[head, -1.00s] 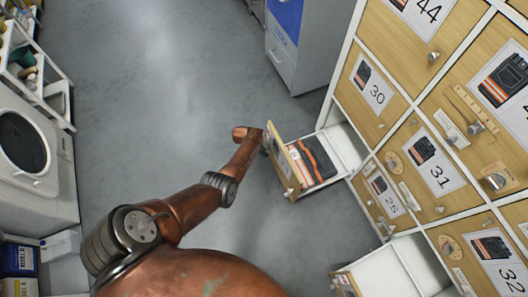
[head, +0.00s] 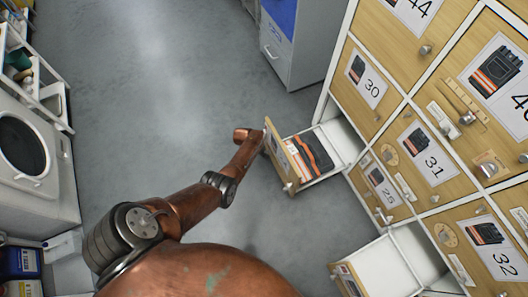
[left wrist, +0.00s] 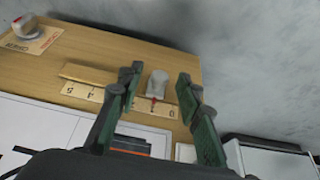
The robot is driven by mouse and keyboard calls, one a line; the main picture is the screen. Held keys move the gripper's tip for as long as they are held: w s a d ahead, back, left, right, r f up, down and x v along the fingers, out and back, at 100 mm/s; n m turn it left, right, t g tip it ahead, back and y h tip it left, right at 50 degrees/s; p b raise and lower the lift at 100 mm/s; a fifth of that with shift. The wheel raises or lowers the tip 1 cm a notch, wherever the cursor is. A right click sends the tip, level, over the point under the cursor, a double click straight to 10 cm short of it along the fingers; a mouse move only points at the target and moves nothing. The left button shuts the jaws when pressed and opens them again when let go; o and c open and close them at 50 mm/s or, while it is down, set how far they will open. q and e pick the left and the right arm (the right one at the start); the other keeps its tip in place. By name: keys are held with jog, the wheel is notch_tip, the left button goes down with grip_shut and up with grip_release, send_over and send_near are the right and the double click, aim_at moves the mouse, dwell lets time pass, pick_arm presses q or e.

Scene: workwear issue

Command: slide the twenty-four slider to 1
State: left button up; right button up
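In the left wrist view, a wooden drawer front carries a pale scale (left wrist: 82,93), seen upside down, with 5 at the left and 0 at the right. A grey slider knob (left wrist: 158,82) with a red pointer stands near the 0 end; the pointer is about one division left of 0. My left gripper (left wrist: 159,80) is open, one finger on each side of the knob, with visible gaps. In the head view, my left arm reaches the open drawer (head: 283,158); its outer face and the gripper are mostly hidden. The drawer's number is not legible. My right gripper is not in view.
The cabinet of numbered drawers (head: 394,95) fills the right. A second open drawer (head: 385,262) juts out at the bottom right. A grey cabinet (head: 291,52) stands at the back, a white washing machine (head: 45,195) at the left. The floor between is clear.

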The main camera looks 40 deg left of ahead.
pick_arm(q)
jog(key=shift+r, duration=0.1)
jog(key=v, duration=1.1)
jog(key=shift+s+r, duration=0.3)
jog(key=shift+r, duration=0.05)
dwell(0.4)
